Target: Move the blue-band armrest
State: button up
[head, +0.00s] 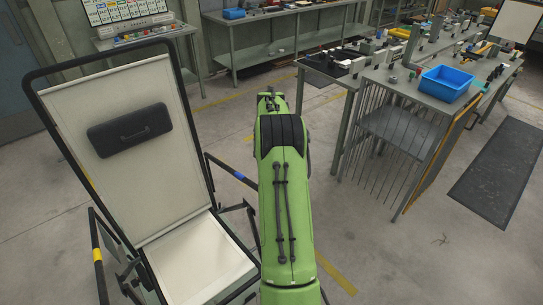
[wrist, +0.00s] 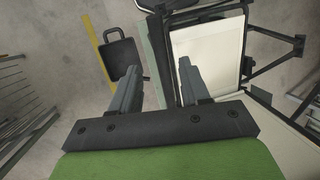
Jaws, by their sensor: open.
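The lounger's blue-band armrest (head: 232,172) is a dark bar with a blue band, on the lounger's right side in the head view. It runs down to the right and passes close to my green arm, which hides part of what lies behind it. I cannot make out the blue band in the wrist view. The lounger (head: 112,160) has pale panels in a black frame; a pale panel (wrist: 205,55) also shows right of the fingers in the wrist view.
A yellow-band armrest (head: 97,254) is at the left. A workbench (head: 395,90) with a blue bin (head: 447,83) stands at the right, beside a dark floor mat (head: 500,170).

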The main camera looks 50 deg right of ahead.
jog(key=p+v, duration=0.1)
jog(key=v, duration=0.6)
jog(key=a+r+n+t+h, duration=0.1)
jog(key=a+r+t+h, duration=0.1)
jog(key=a+r, duration=0.65)
jog(key=a+r+n+t+h, duration=0.1)
jog(key=a+r, duration=0.5)
jog(key=a, duration=0.6)
jog(key=s+a+f+t, duration=0.1)
jog(key=s+a+t, duration=0.1)
jog(key=s+a, duration=0.5)
jog(key=s+a+f+n+t, duration=0.1)
jog(key=s+a+f+t, duration=0.1)
jog(key=s+a, duration=0.6)
jog(key=shift+s+t, duration=0.3)
jog(key=shift+t, duration=0.2)
